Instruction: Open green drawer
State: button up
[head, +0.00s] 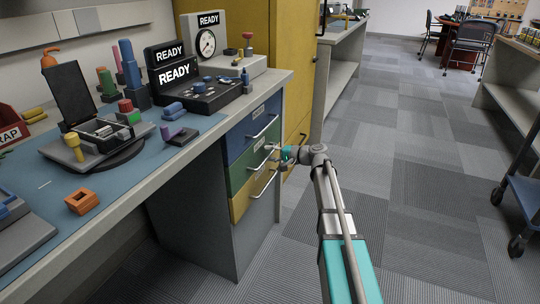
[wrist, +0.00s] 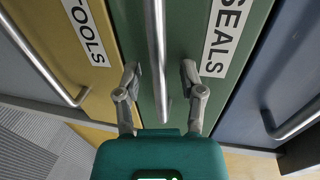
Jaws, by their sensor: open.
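The green drawer (head: 240,180) is the second one down in the bench's drawer unit, between a blue drawer and a yellow drawer. Its front looks flush with theirs. In the wrist view the green front (wrist: 170,105) carries a "SEALS" label and a grey bar handle (wrist: 156,50). My gripper (head: 286,155) is at the drawer front in the head view. In the wrist view my open gripper (wrist: 160,70) has one finger on each side of the handle, with gaps visible. I cannot tell how deep the fingertips reach around the bar.
The blue drawer (head: 247,133) is above and the yellow drawer (head: 240,205) below, each with its own handle. The blue-matted workbench (head: 215,124) overhangs them. A yellow cabinet (head: 293,70) stands behind. Carpeted floor (head: 425,190) is open to the right, with a cart (head: 522,190) at the edge.

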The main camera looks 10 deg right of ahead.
grip_shut()
dwell(0.3)
jog(key=shift+s, duration=0.15)
